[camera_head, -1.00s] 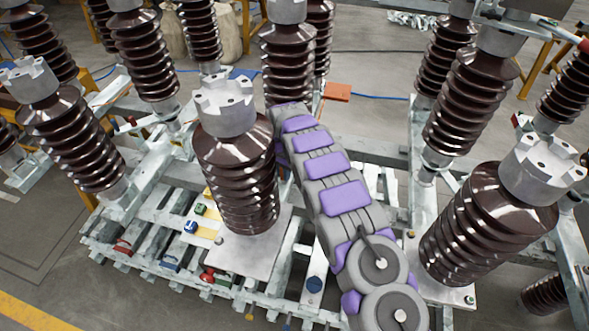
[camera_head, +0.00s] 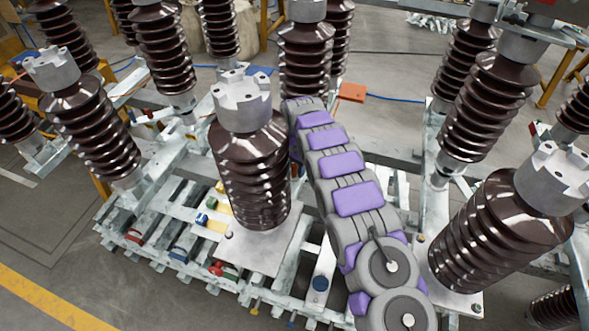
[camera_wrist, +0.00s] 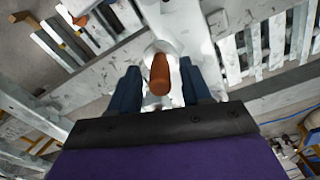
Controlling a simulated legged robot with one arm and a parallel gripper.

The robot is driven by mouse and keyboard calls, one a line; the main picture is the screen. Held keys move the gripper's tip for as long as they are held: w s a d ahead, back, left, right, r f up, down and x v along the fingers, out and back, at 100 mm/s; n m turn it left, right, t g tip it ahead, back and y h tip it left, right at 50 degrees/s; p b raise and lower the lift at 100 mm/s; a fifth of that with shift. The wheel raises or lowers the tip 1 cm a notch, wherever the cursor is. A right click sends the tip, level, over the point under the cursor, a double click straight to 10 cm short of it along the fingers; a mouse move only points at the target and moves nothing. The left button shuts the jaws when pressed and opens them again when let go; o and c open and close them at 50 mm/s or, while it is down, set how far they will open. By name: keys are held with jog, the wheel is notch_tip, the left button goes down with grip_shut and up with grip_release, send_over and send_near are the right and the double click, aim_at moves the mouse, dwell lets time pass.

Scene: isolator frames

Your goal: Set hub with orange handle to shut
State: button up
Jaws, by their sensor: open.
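An orange-brown handle (camera_wrist: 160,75) shows in the wrist view, standing out from a pale round hub (camera_wrist: 158,48) on a white metal beam. My gripper (camera_wrist: 160,84) is open, with one dark blue finger on each side of the handle. Gaps show between the fingers and the handle, so they look apart from it. The handle's lower end and part of the hub are hidden or too small to read. In the head view my purple and grey arm reaches away among the insulators, and my gripper is out of sight there.
A large brown ribbed insulator (camera_head: 250,175) stands left of my arm, and another (camera_head: 500,235) stands to its right. A second orange part (camera_wrist: 80,18) shows at the wrist view's upper left. An orange box (camera_head: 352,92) with a blue cable lies farther back.

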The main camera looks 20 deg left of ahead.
notch_tip(320, 180, up, 16)
jog(key=p, duration=0.2)
